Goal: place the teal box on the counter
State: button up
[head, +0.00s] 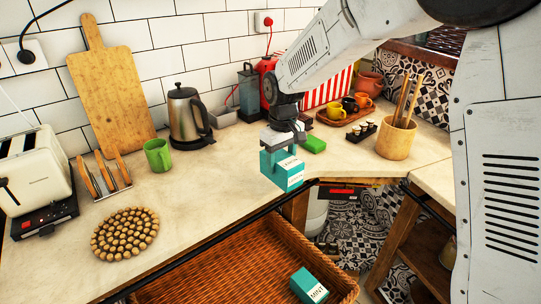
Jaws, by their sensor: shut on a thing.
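A teal box (283,172) with white labels is between the jaws of my gripper (282,147). The gripper points down and is shut on the box's upper part. The box is at the front edge of the pale counter (205,190), near its inner corner. I cannot tell whether its underside touches the counter. A second teal box (309,286) with a white label reading MINT lies in the wicker basket (220,270) below the counter.
A green block (314,144) lies just behind and right of the gripper. A kettle (186,115), green mug (158,155), round trivet (125,234), toaster (32,170) and utensil pot (396,139) stand on the counter. The counter between trivet and held box is clear.

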jog(key=shift+w+a+f, duration=0.4)
jog(key=shift+w+f, duration=0.35)
jog(key=shift+w, duration=0.9)
jog(key=shift+w+a+f, duration=0.35)
jog(key=shift+w+f, duration=0.4)
jog(key=shift+w, duration=0.95)
jog(key=shift+w+a+f, duration=0.4)
jog(key=shift+w+f, duration=0.35)
jog(key=shift+w, duration=0.9)
jog(key=shift+f, duration=0.1)
jog(key=o, duration=1)
